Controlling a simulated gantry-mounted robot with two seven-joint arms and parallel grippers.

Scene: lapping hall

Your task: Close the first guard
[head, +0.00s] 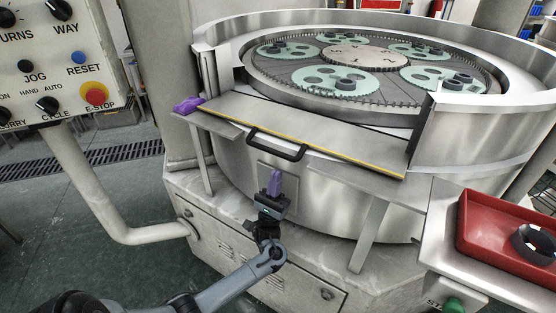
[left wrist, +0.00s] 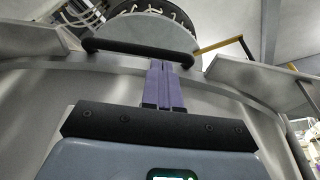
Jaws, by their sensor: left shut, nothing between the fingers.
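The guard (head: 330,137) is a flat metal panel with a yellow front edge and a black bar handle (head: 277,145). It lies folded outward, about level, at the gap in the round machine wall. My left gripper (head: 275,183) has purple fingers, shut and empty, pointing up just below the handle and in front of the drum wall. In the left wrist view the shut fingers (left wrist: 163,88) point towards the handle (left wrist: 140,50), which crosses above them. I cannot tell whether they touch it. My right gripper is not in view.
Brackets stand under both ends of the guard. A purple item (head: 187,105) lies at its left end. A control panel (head: 60,65) on a bent pipe stands left. A red tray (head: 505,240) with a dark ring is at right. Toothed discs (head: 345,84) lie inside the machine.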

